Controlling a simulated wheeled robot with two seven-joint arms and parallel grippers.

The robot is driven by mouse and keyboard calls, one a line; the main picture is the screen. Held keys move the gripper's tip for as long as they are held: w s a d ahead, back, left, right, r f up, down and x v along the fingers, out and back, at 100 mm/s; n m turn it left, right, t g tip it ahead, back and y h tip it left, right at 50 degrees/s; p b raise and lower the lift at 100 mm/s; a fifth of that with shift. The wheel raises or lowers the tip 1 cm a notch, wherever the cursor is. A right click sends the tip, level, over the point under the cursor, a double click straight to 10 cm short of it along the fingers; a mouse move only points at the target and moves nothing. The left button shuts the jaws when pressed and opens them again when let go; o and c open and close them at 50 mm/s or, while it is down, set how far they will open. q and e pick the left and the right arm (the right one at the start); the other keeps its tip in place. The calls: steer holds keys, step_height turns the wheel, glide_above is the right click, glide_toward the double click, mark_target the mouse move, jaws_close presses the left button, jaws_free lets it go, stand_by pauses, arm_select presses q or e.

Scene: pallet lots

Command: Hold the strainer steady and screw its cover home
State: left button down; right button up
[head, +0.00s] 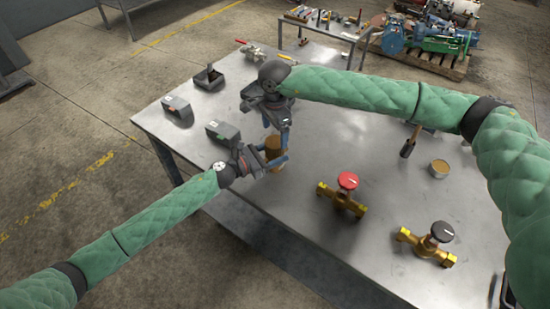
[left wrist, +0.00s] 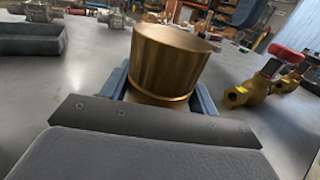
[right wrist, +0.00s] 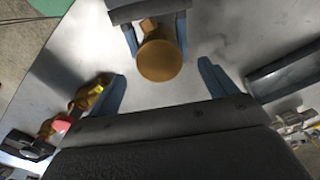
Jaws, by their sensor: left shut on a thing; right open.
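The strainer (head: 273,152) is a brass cylinder standing on the metal table, and its round cover shows on top in the right wrist view (right wrist: 159,61). In the left wrist view the brass cover (left wrist: 165,62) sits on the strainer with a thin seam line below it. My left gripper (head: 275,160) is shut on the strainer's lower part, with blue fingers on both sides. My right gripper (head: 275,122) is above the strainer, pointing down, open and empty. In the right wrist view its blue fingers (right wrist: 163,88) are apart, with the cover beyond them.
A red-knobbed brass valve (head: 343,194) and a black-knobbed one (head: 428,243) stand at the right. A tin (head: 439,168) and a dark-handled tool (head: 409,142) lie farther right.

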mark_target(266, 157)
step_height(266, 157, up, 6)
stand_by(0.4)
arm_select(q)
steer(key=shift+c, duration=1.6)
jaws_free()
steer(key=shift+s+a+f+b, duration=0.1)
steer(key=shift+s+a+b, duration=0.05)
steer(key=shift+a+b, duration=0.2)
steer(key=b+v, duration=0.3)
steer(key=v, duration=0.2)
steer(key=shift+s+a+f, duration=0.1)
steer(key=shift+s+a, duration=0.15)
arm_select(e)
step_height(266, 157, down, 3)
steer(key=shift+f, duration=0.2)
arm_select(q)
steer(key=shift+s+a+r, duration=0.2)
steer(key=shift+s+a, duration=0.1)
steer(key=shift+a, duration=0.25)
arm_select(e)
steer(key=shift+f, duration=0.2)
